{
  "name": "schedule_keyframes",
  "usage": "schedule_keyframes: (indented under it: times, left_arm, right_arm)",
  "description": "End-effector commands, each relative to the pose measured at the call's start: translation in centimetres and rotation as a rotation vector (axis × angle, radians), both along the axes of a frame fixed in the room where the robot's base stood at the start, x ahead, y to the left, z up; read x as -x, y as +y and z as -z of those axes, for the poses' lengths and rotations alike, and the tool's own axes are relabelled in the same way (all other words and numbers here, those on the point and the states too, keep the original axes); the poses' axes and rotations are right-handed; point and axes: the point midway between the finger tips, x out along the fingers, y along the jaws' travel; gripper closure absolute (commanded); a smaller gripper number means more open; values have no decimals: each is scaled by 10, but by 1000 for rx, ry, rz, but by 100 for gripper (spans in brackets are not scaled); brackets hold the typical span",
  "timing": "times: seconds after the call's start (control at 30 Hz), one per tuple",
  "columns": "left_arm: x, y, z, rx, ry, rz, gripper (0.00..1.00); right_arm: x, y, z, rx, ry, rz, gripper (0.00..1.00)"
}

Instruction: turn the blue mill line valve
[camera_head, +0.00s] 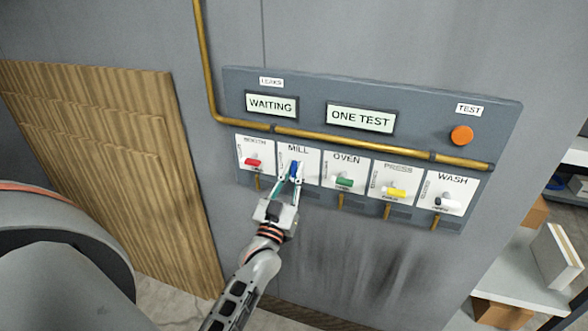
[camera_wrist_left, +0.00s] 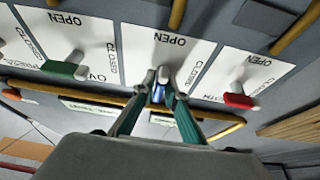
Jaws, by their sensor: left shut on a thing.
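The blue mill valve handle (camera_head: 295,170) sits on the white MILL plate (camera_head: 311,163) of the grey wall panel. My left gripper (camera_head: 291,176) has reached the panel from below, and its fingers are shut on the blue handle. In the left wrist view the blue handle (camera_wrist_left: 159,92) shows between the two green-sided fingertips (camera_wrist_left: 163,92), and they partly hide it. The words OPEN and CLOSED are printed on the plate beside it. My right gripper is in neither view.
Beside the mill valve are the red booth valve (camera_head: 253,162) and the green oven valve (camera_head: 344,181). The yellow press valve (camera_head: 396,192) and wash valve (camera_head: 446,203) lie further right. A brass pipe (camera_head: 400,149) crosses above them. Displays read WAITING (camera_head: 271,104) and ONE TEST (camera_head: 361,118).

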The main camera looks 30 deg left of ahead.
Motion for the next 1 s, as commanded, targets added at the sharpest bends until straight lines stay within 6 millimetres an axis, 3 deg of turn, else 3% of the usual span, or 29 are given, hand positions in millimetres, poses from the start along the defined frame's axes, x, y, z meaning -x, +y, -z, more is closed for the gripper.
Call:
schedule_keyframes:
  times: [0.57,0.6,0.63,1.0]
  left_arm:
    - [0,0,2,30,-4,1,100]
    - [0,0,2,30,-4,1,80]
    - [0,0,2,29,-4,0,75]
    - [2,0,2,29,-5,0,75]
  right_arm:
    - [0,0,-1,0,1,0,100]
    - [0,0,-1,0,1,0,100]
    - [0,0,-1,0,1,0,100]
    - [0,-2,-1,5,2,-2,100]
